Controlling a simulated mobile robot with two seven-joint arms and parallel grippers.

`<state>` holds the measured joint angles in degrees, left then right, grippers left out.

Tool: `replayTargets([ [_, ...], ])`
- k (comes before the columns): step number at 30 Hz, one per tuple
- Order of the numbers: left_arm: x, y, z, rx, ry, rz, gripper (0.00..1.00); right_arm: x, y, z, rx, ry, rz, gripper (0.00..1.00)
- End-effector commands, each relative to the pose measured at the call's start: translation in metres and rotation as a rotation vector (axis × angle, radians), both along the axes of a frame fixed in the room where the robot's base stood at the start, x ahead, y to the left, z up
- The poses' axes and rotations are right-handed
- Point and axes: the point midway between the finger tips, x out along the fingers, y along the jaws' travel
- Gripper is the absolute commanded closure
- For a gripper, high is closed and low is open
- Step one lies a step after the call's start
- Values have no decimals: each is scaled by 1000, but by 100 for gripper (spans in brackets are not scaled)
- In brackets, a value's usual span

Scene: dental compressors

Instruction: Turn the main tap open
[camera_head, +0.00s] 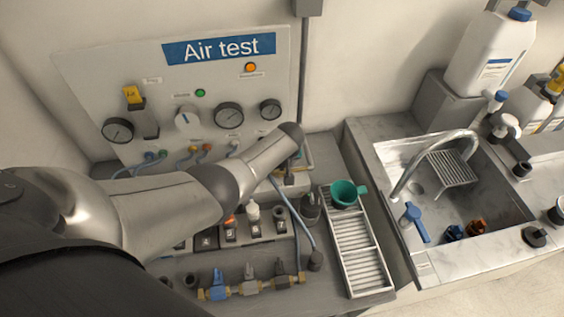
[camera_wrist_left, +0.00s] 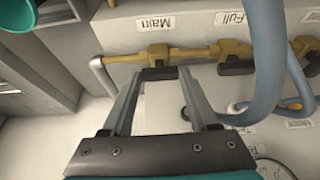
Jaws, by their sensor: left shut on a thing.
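The main tap (camera_wrist_left: 157,52) is a brass valve on a brass pipe, under the label "Main" (camera_wrist_left: 155,22) in the left wrist view. Its dark handle (camera_wrist_left: 159,74) lies between the fingertips of my left gripper (camera_wrist_left: 163,76). The two fingers reach toward the tap from below in that view and are shut on this handle. In the head view my left arm reaches over the bench to the panel's lower right corner, and its wrist hides the fingers and the tap handle. My right gripper is in neither view.
A second valve (camera_wrist_left: 237,60) under "Full" and a thick blue-grey hose (camera_wrist_left: 268,60) are close to the right of my fingers. In the head view a green cup (camera_head: 343,192) stands on a slatted rack (camera_head: 362,254), with a sink (camera_head: 470,200) further right.

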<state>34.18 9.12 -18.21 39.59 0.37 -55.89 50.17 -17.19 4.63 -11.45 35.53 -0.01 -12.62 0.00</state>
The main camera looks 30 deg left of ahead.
Motion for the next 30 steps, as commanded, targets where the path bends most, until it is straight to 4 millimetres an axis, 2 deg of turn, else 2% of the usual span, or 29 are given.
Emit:
replayTargets([
  [11, 0, 0, 0, -2, 0, 9, 96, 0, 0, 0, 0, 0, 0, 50],
  [12, 0, 0, 0, -2, 0, 9, 39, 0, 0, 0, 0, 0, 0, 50],
  [20, 0, 0, 0, -1, -1, 7, 10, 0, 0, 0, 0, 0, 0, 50],
  [30, -1, -1, 3, 0, 0, 6, 10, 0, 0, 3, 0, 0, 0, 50],
])
